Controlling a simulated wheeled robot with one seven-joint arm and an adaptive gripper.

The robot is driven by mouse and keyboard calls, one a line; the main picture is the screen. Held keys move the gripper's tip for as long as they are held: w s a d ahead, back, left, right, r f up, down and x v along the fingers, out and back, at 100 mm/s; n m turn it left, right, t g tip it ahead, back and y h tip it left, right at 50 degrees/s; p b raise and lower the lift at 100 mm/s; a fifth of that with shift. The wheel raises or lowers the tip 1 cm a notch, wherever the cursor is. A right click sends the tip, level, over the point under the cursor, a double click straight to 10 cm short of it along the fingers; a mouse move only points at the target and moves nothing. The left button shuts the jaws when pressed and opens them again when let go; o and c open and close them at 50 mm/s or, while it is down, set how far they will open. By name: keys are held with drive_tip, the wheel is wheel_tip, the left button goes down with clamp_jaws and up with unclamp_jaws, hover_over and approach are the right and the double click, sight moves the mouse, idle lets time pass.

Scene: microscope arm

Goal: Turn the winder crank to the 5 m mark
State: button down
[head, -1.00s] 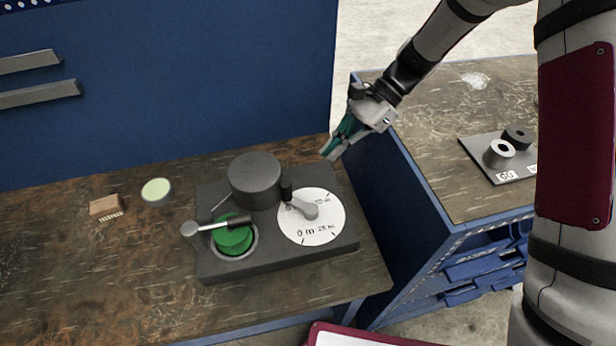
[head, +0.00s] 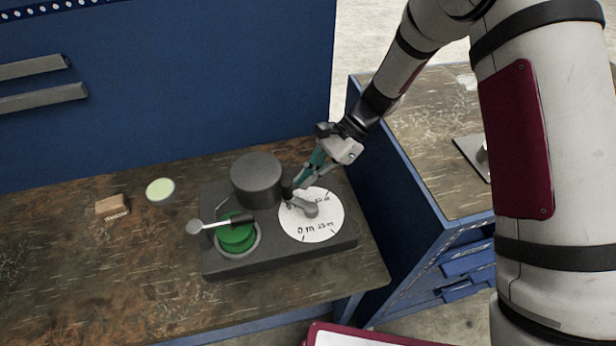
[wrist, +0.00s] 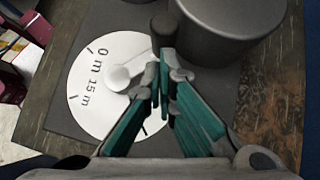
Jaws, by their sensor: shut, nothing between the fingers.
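The winder is a dark grey base plate (head: 285,262) with a round white dial (head: 320,228). A light grey crank arm (head: 308,209) lies over the dial and points to the upper left, with an upright black knob (head: 286,190) at its outer end. "0 m" is printed at the dial's lower left; the 5 m mark cannot be made out. My gripper (head: 296,198) is low over the dial by the knob, shut and empty. In the wrist view, its fingertips (wrist: 166,74) are together just on the near side of the knob (wrist: 164,28); contact cannot be told.
A dark cylinder (head: 255,180) stands close behind the knob. A green spool (head: 237,236) with its own grey lever (head: 208,226) sits left of the dial. A pale green-topped cup (head: 160,190) and a brown block (head: 111,205) stand further left on the bench.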

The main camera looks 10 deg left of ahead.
drive_tip(key=shift+s+a+n, duration=0.3)
drive_tip(key=shift+a, duration=0.1)
drive_tip(key=shift+w, duration=0.1)
